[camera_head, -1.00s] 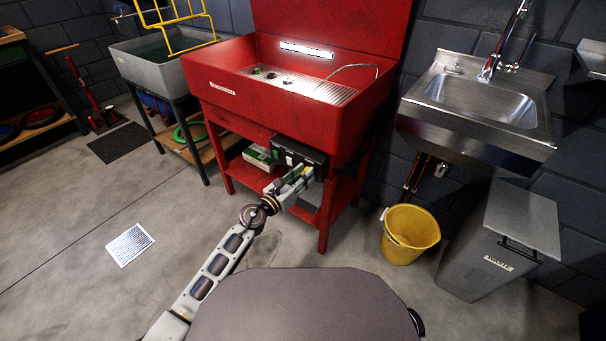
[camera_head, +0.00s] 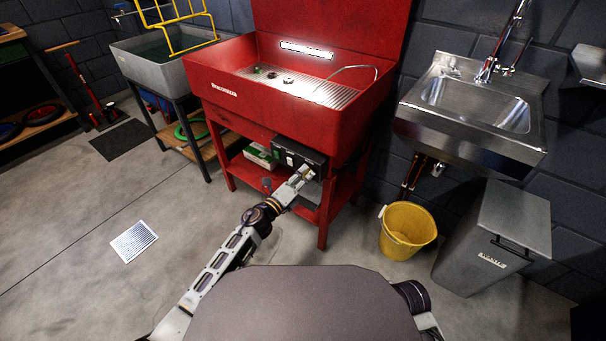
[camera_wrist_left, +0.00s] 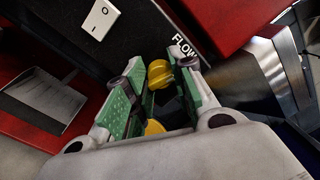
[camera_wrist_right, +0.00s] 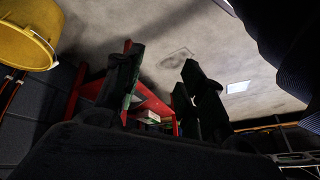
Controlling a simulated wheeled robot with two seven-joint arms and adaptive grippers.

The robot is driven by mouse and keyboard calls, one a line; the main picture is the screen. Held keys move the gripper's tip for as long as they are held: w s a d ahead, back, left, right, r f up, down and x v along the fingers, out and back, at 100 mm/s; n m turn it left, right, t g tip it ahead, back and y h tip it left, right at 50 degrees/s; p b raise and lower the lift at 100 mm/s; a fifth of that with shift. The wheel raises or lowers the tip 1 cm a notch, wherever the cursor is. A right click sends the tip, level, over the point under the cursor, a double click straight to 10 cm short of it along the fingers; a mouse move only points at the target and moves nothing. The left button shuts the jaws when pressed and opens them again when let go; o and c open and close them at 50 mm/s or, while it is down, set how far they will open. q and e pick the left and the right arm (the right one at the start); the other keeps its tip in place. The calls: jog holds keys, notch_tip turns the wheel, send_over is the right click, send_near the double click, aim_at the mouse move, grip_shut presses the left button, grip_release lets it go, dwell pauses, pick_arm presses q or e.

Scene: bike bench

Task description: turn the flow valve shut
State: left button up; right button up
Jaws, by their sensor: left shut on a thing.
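The flow valve is a yellow knob (camera_wrist_left: 161,77) on the front of a black box, next to the white lettering "FLOW" (camera_wrist_left: 183,47). My left gripper (camera_wrist_left: 167,69) is shut on the knob, with a green-padded finger on either side. In the head view my left gripper (camera_head: 305,174) is at the front of the black box (camera_head: 297,152) under the red basin, and the knob is too small to make out. My right gripper (camera_wrist_right: 160,82) shows dark in its wrist view, its fingers apart and nothing visible between them.
The red wash basin (camera_head: 222,92) stands over the box, its legs and lower shelf around my left arm. A white rocker switch (camera_wrist_left: 98,18) is on the box. A yellow bucket (camera_head: 407,231) and grey bin (camera_head: 497,238) stand right.

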pick_arm(q)
jog(key=shift+n+p, duration=0.55)
jog(key=shift+n, duration=0.95)
pick_arm(e)
jog(key=shift+s+d+r+h, duration=0.15)
jog(key=shift+d+r, duration=0.1)
jog(key=shift+r, duration=0.4)
jog(key=shift+s+d+r+h, duration=0.15)
jog(key=shift+d+r, duration=0.1)
jog(key=shift+r, duration=0.4)
pick_arm(q)
jog(key=shift+a, duration=0.1)
pick_arm(e)
jog(key=shift+w, duration=0.1)
pick_arm(q)
jog(key=o, duration=1)
jog(key=shift+o, duration=0.2)
jog(key=v, duration=1.1)
jog(key=shift+s, duration=0.4)
jog(key=shift+a+f, duration=0.1)
jog(key=shift+a, duration=0.1)
